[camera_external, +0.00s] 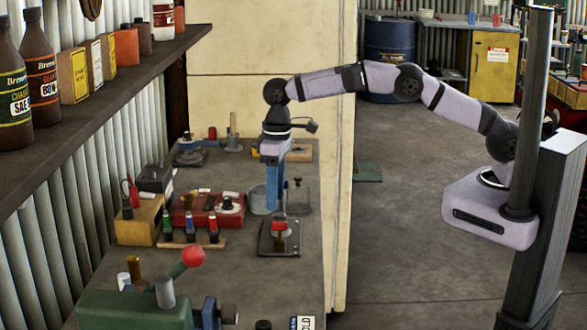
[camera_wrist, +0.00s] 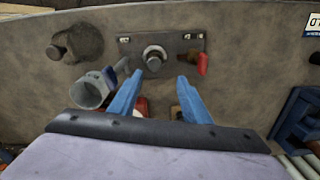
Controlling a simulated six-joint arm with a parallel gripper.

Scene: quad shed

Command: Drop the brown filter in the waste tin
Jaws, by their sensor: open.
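A brown-gold cylinder (camera_external: 133,268), possibly the brown filter, stands near a green press at the front left in the external view; I cannot be sure. A blue-grey open tin (camera_external: 258,198), likely the waste tin, stands just behind my gripper. A grey open tin, seemingly the same one, shows left of the fingers in the wrist view (camera_wrist: 90,92). My gripper (camera_external: 271,210) points down, blue fingers apart and nothing seen between them. It also shows in the wrist view (camera_wrist: 160,80), where a dark plate (camera_wrist: 185,42) with a round boss lies beyond the fingertips.
The dark plate carries a red-handled piece (camera_wrist: 203,62). A red box (camera_external: 182,215), a wooden rack (camera_external: 180,243) with several small bottles, and a yellow box (camera_external: 138,222) are to the left. A green press (camera_external: 130,312) and a blue vise (camera_external: 210,312) fill the front.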

